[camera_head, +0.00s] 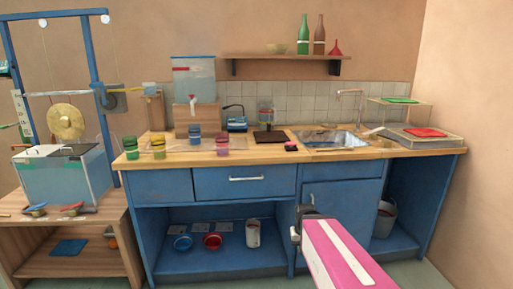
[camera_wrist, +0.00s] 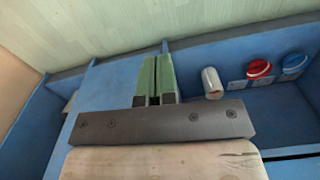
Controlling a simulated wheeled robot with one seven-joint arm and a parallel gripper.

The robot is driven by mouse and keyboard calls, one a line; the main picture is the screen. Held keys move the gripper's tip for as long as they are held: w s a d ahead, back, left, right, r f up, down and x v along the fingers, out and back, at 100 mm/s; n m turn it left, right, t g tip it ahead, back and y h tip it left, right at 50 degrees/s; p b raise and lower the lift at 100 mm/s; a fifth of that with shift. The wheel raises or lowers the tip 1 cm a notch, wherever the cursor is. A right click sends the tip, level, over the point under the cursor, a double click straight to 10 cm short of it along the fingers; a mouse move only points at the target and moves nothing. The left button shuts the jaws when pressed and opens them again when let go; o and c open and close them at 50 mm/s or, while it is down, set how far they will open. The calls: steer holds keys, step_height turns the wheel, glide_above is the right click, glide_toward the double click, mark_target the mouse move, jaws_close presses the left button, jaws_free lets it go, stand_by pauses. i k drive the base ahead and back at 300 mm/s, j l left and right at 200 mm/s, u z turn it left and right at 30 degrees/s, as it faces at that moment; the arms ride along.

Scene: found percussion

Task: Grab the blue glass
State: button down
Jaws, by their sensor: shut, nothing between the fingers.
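The blue glass (camera_head: 195,134) stands upright on the wooden counter, in front of the wooden block under the water tank. A green glass (camera_head: 130,148) and a yellow glass (camera_head: 158,148) stand to its left, and a pink glass (camera_head: 222,146) to its right. My gripper (camera_head: 303,215) is in front of the cabinet, below the counter top and well to the right of the blue glass. In the wrist view my gripper's green fingers (camera_wrist: 157,75) are together and empty. The blue glass is not in the wrist view.
The counter's front edge (camera_head: 300,162) lies between my gripper and the glasses. A sink (camera_head: 335,140) is on the right of the counter. A bucket (camera_head: 384,220) stands at right.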

mark_target(194, 129)
steer(key=i+u, duration=0.7)
steer(key=u, duration=0.2)
steer(key=i+l+u, duration=0.1)
steer(key=i+u, duration=0.35)
steer(key=k+z, duration=0.25)
steer(key=k, duration=0.5)
steer(key=i+l, duration=0.25)
steer(key=i+u, duration=0.25)
steer(key=i, duration=0.15)
steer(key=j, duration=0.05)
